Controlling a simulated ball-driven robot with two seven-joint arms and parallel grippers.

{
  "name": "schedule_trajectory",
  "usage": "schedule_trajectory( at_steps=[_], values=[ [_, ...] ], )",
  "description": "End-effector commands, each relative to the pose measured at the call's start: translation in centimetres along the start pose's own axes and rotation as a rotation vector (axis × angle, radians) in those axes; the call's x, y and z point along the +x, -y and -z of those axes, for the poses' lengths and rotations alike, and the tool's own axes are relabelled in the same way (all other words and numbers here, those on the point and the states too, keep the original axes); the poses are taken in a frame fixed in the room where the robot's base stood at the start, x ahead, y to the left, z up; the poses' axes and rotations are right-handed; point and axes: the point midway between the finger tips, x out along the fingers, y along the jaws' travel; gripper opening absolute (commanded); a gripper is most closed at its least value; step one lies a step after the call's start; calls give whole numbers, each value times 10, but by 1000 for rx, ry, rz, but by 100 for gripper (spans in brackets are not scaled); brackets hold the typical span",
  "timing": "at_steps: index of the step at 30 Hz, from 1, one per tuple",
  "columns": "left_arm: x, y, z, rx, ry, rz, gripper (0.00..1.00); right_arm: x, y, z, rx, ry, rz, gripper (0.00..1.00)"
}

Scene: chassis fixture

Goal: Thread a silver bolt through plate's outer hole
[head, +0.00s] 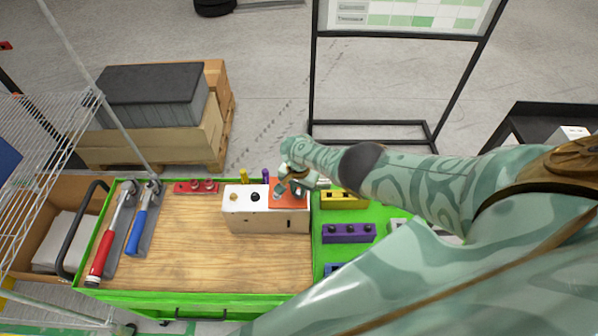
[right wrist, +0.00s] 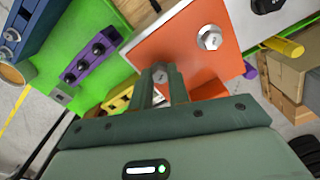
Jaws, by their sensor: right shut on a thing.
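An orange plate (head: 289,201) lies on the right end of the white-topped block (head: 243,203) on the wooden bench top. In the right wrist view the orange plate (right wrist: 186,55) carries one silver hex bolt (right wrist: 209,38) seated in it. My right gripper (head: 290,186) is over the plate. In the wrist view the right gripper (right wrist: 161,80) is shut on a second silver bolt (right wrist: 160,73), whose head shows between the fingertips near the plate's edge. The hole under it is hidden, and I cannot tell whether its shank is in it. My left gripper is not in view.
A yellow holder (head: 344,200) and a purple holder (head: 348,233) stand on the green strip to the right. A red holder (head: 196,187) is at the back. Red-handled (head: 103,255) and blue-handled (head: 137,230) tools lie at the left. The middle wood is clear.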

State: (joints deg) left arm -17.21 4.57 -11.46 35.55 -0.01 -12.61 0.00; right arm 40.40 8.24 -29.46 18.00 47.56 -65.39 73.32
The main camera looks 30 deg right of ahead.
Motion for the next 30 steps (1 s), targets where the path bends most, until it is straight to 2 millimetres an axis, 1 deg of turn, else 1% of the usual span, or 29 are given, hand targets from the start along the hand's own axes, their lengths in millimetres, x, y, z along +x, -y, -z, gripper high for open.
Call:
schedule_trajectory(
  at_steps=[1,2,4,5,9,12,15,18,21,27,28,29,30],
  values=[
    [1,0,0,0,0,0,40,5,-3,-5,14,9,-7,0],
    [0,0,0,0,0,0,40,5,-3,-5,39,9,-7,0],
    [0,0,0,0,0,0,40,5,-2,-5,157,10,-8,0],
    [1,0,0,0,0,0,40,5,-2,-5,230,10,-10,0],
    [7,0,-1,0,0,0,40,8,-1,-4,612,9,-11,0],
    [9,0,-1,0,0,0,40,9,-1,-4,848,9,-12,0],
    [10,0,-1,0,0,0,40,9,-1,-4,1060,7,-14,0],
    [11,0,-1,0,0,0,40,10,-1,-3,1217,7,-15,0],
    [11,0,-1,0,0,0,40,9,-1,-3,1290,5,-16,0],
    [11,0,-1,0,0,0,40,9,-1,-3,1300,5,-17,0],
    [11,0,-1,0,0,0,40,9,-1,-3,1300,5,-17,20],
    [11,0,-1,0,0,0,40,9,-1,-3,1300,5,-17,28],
    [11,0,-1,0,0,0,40,9,-1,-3,1299,5,-17,40]
  ],
)
